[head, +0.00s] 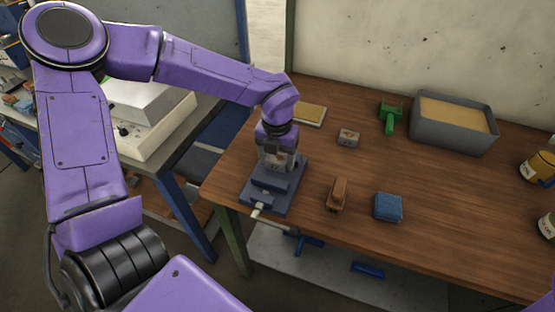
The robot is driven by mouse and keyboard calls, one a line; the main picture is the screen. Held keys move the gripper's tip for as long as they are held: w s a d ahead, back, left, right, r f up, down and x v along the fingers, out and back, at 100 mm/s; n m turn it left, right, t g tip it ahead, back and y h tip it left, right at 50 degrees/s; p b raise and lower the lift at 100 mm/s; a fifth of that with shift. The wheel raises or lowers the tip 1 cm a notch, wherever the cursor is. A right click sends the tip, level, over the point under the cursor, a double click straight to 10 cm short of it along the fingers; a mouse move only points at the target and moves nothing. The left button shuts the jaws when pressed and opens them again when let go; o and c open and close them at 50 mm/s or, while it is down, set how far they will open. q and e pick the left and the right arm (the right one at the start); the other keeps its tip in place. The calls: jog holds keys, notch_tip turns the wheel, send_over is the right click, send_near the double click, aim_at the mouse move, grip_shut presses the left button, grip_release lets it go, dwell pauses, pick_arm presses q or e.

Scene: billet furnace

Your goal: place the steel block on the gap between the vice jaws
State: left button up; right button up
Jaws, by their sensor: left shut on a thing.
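The blue-grey vice (272,202) stands at the left front corner of the wooden workbench, with its screw handle towards the front edge. My left gripper (275,164) points down directly over the vice jaws. It is shut on a small grey piece, which looks like the steel block and is mostly hidden by the fingers. The gripper also hides much of the gap between the jaws, so I cannot tell whether the block touches them. My right gripper is out of view.
On the workbench (440,215) lie a small grey block (348,138), a brown wooden-looking piece (337,194), a blue block (388,207), a green tool (390,117) and a flat tan pad (309,114). A grey sand-filled bin (452,137) stands behind. Containers (540,167) stand far right.

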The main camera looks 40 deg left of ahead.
aim_at(277, 158)
pick_arm(q)
notch_tip(277, 158, down, 2)
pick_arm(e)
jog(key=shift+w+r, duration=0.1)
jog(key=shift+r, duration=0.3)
pick_arm(q)
jog(key=shift+d, duration=0.1)
jog(key=shift+f, duration=0.2)
jog(key=o, duration=1.6)
jog(key=shift+r, duration=0.15)
notch_tip(277, 158, up, 12)
jog(key=shift+r+b, duration=0.1)
jog(key=shift+b, duration=0.7)
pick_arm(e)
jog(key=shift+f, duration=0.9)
